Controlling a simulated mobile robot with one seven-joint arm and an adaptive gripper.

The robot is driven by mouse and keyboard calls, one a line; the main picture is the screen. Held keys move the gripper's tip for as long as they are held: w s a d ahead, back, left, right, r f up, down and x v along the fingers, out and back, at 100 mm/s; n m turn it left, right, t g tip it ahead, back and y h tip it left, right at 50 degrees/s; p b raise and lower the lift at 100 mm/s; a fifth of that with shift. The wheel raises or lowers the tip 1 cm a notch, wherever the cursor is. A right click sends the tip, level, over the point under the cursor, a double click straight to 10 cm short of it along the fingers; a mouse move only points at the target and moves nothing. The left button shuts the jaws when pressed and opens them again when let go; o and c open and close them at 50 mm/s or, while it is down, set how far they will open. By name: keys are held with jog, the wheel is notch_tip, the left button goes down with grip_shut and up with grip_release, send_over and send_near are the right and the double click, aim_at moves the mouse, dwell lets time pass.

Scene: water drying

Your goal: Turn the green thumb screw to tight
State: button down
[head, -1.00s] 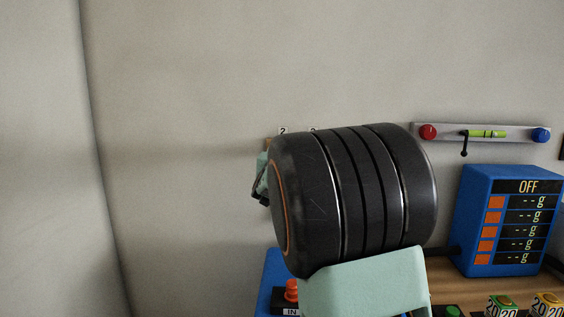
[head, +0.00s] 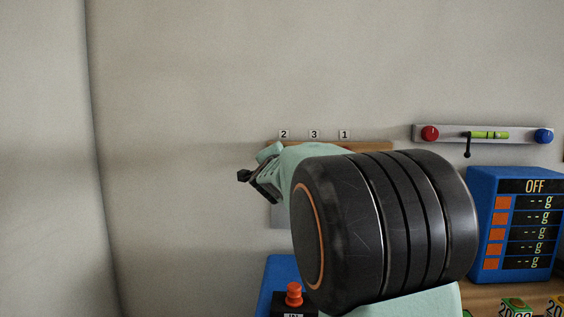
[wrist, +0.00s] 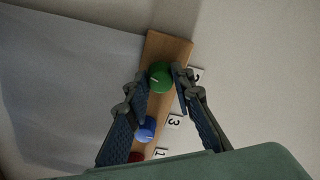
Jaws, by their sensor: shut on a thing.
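The green thumb screw (wrist: 160,77), a round knob with a pale line on its face, is at the "2" label end of a wooden strip (wrist: 168,48) in the wrist view. My gripper (wrist: 159,76) has a fingertip on each side of the green screw and is shut on it. In the head view my gripper (head: 257,185) shows at the left of my wrist, in front of the wall below the "2" label. The green screw is hidden there.
Along the strip are a blue screw (wrist: 146,129) by "3" and a partly hidden red screw (wrist: 136,157) by "1". In the head view, a blue scale display (head: 518,225) stands right of my arm, and a level rail (head: 450,134) hangs above. An orange-red knob (head: 294,294) is below.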

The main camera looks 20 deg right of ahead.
jog(key=shift+r+m+b, duration=0.15)
jog(key=shift+m+b, duration=2.8)
jog(key=shift+m, duration=4.45)
jog(key=c, duration=1.7)
grip_release()
jog(key=shift+o, duration=0.2)
jog(key=shift+s, duration=0.1)
jog(key=v, duration=0.7)
jog(key=shift+s, duration=0.2)
